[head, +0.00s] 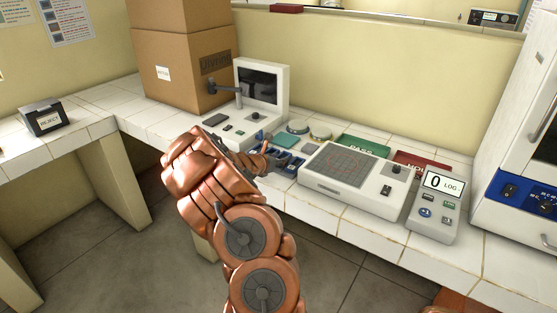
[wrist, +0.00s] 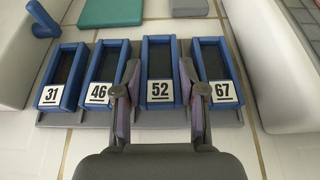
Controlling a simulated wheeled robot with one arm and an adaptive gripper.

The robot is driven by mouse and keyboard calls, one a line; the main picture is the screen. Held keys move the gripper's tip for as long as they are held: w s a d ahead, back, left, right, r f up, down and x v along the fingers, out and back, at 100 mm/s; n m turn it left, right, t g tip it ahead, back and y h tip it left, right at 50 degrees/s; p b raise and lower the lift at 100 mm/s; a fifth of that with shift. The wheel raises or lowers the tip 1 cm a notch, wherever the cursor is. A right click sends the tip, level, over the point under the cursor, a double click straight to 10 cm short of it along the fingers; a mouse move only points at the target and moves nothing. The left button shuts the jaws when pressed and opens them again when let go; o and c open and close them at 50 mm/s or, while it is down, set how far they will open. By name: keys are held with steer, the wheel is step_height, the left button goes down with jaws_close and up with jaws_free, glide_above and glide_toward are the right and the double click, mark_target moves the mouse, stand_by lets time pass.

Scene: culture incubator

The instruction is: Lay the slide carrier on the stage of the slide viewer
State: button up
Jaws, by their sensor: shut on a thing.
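In the wrist view, my gripper (wrist: 160,76) has its two fingers on either side of the blue slide carrier marked 52 (wrist: 160,92), shut on it. That carrier still stands in line with carriers 31 (wrist: 51,93), 46 (wrist: 97,94) and 67 (wrist: 223,92) on a grey rack (wrist: 80,118). I cannot tell if it is lifted. In the head view, my copper arm partly hides the rack and blue carriers (head: 287,162). The white device with an upright dark screen (head: 258,83), apparently the slide viewer, stands behind and left of the rack. My arm partly hides its base.
A white box with a grid panel (head: 345,166) stands right of the rack, then a counter reading 0 LOG (head: 437,205). Two round dishes (head: 309,130), a green tray (head: 361,147) and a red tray (head: 421,161) lie behind. A cardboard box (head: 180,68) stands left.

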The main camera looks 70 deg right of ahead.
steer(key=shift+f+b, duration=0.25)
steer(key=shift+b, duration=0.05)
steer(key=o, duration=1.1)
steer(key=shift+r, duration=0.1)
steer(key=shift+r+p, duration=0.15)
steer(key=shift+p, duration=0.5)
steer(key=shift+a+b, duration=0.35)
steer(key=shift+b, duration=0.05)
steer(key=shift+w+b+v, duration=0.2)
steer(key=shift+b+v, duration=0.7)
steer(key=shift+v, duration=2.6)
